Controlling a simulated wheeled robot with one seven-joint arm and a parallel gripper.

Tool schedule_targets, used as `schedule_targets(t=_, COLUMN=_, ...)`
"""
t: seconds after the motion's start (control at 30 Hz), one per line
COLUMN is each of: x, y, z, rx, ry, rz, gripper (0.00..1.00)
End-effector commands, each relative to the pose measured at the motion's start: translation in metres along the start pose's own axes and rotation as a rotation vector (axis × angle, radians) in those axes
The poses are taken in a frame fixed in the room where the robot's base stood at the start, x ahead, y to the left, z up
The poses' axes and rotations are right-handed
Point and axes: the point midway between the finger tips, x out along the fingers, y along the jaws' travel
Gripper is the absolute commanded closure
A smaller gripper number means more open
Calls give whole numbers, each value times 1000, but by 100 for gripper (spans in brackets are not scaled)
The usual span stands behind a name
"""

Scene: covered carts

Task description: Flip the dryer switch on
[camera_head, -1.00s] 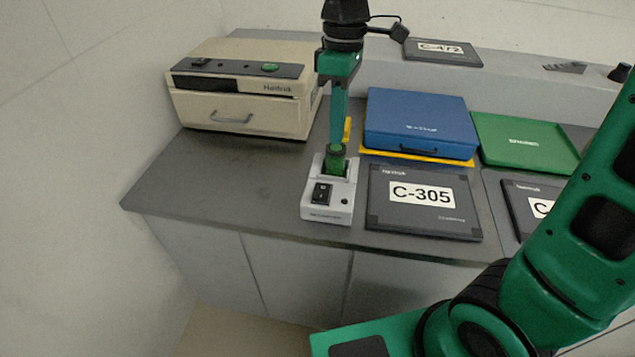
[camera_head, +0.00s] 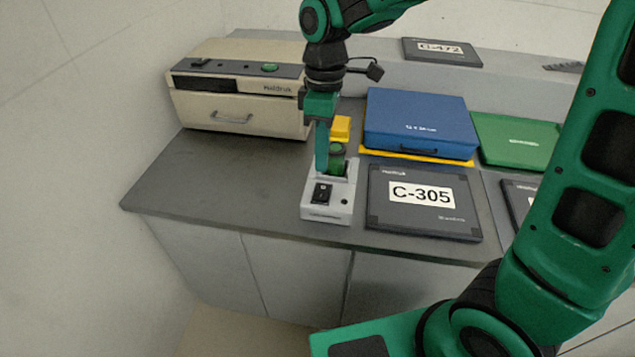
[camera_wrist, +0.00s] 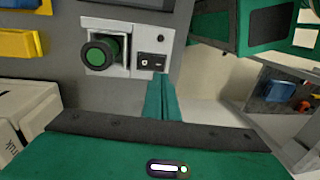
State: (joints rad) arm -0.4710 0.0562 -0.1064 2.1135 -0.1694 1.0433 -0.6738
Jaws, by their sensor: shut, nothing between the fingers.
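A small light-grey device (camera_head: 330,211) stands near the front of the grey counter, with a black rocker switch (camera_head: 321,194) on its front and a green-topped cylinder (camera_head: 336,157) behind it. The switch also shows in the wrist view (camera_wrist: 152,61); which side is pressed I cannot tell. My gripper (camera_head: 321,172) is shut and empty, pointing down just behind and above the switch. In the wrist view my fingertips (camera_wrist: 162,78) appear just below the switch; contact is unclear. A beige box (camera_head: 240,112) at the back left has its own black switch (camera_head: 201,63). No label shows which is the dryer.
A black panel marked C-305 (camera_head: 424,222) lies right of the device. A blue case (camera_head: 420,115) sits behind it, with a green tray (camera_head: 527,143) farther right. A yellow block (camera_head: 341,128) is behind the device. The counter's left part is bare.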

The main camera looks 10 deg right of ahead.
Motion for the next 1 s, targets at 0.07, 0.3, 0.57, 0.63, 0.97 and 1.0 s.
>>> schedule_targets(t=0.07, x=16, y=-1, z=1, rx=0, ry=-4, rz=-4, gripper=100)
schedule_targets(t=0.3, x=55, y=-1, z=0, rx=-1, ry=-2, rz=-2, gripper=100)
schedule_targets(t=0.57, x=73, y=0, z=0, rx=0, ry=-1, rz=0, gripper=100)
schedule_targets(t=0.63, x=74, y=0, z=0, rx=0, ry=0, rz=0, gripper=100)
schedule_targets(t=0.97, x=75, y=0, z=1, rx=2, ry=0, rz=2, gripper=100)
schedule_targets(t=1.0, x=75, y=1, z=2, rx=5, ry=1, rz=6, gripper=100)
